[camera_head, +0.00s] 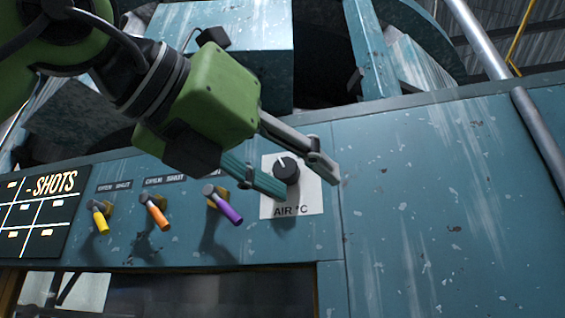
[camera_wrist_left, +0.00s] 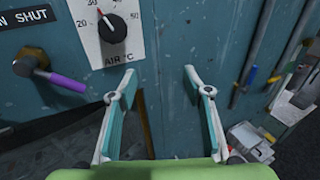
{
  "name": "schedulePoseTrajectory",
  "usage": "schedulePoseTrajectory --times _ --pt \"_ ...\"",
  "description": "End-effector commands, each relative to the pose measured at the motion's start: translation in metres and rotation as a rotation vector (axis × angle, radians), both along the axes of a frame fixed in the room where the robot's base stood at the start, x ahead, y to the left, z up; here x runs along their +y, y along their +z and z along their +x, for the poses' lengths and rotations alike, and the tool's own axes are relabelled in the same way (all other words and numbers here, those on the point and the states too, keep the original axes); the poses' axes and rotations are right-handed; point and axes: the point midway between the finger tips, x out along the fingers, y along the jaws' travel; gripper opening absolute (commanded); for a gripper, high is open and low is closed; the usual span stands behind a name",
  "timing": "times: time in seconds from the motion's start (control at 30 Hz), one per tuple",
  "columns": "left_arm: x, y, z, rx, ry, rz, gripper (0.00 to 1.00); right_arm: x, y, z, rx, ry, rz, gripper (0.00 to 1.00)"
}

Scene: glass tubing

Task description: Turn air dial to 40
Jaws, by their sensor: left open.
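The air dial (camera_head: 286,171) is a round black knob with a white pointer line on a white plate marked AIR °C, on the blue panel. In the left wrist view the dial (camera_wrist_left: 112,28) is at the upper left, and its pointer tilts up and left, roughly toward the 30 mark. My right gripper is not in view.
Yellow (camera_head: 100,220), orange (camera_head: 156,214) and purple (camera_head: 228,207) valve handles stick out left of the dial. A dark SHOTS board (camera_head: 42,215) is at the far left. The blue panel (camera_head: 440,200) right of the dial is bare.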

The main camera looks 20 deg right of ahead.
Motion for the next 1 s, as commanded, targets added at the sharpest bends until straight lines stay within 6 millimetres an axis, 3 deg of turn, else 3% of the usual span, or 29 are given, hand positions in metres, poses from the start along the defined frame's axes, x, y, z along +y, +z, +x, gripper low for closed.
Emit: schedulePoseTrajectory --times 0.03,0.13,0.23,0.37,0.57,1.0 --pt "0.014 0.017 -0.009 -0.038 0.085 0.018 0.45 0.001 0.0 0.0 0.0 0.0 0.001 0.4" --pt "0.039 0.037 -0.02 -0.076 0.224 0.036 0.45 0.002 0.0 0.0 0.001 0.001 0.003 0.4" --pt "0.058 0.051 -0.029 -0.095 0.316 0.038 0.45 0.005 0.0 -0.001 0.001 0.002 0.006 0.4" --pt "0.068 0.059 -0.034 -0.106 0.37 0.038 0.45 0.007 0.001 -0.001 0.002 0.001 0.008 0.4" --pt "0.055 0.06 -0.014 -0.104 0.376 0.041 0.45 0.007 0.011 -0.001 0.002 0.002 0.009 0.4" --pt "0.003 0.061 0.057 -0.104 0.371 0.041 0.45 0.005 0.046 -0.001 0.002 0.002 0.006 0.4"
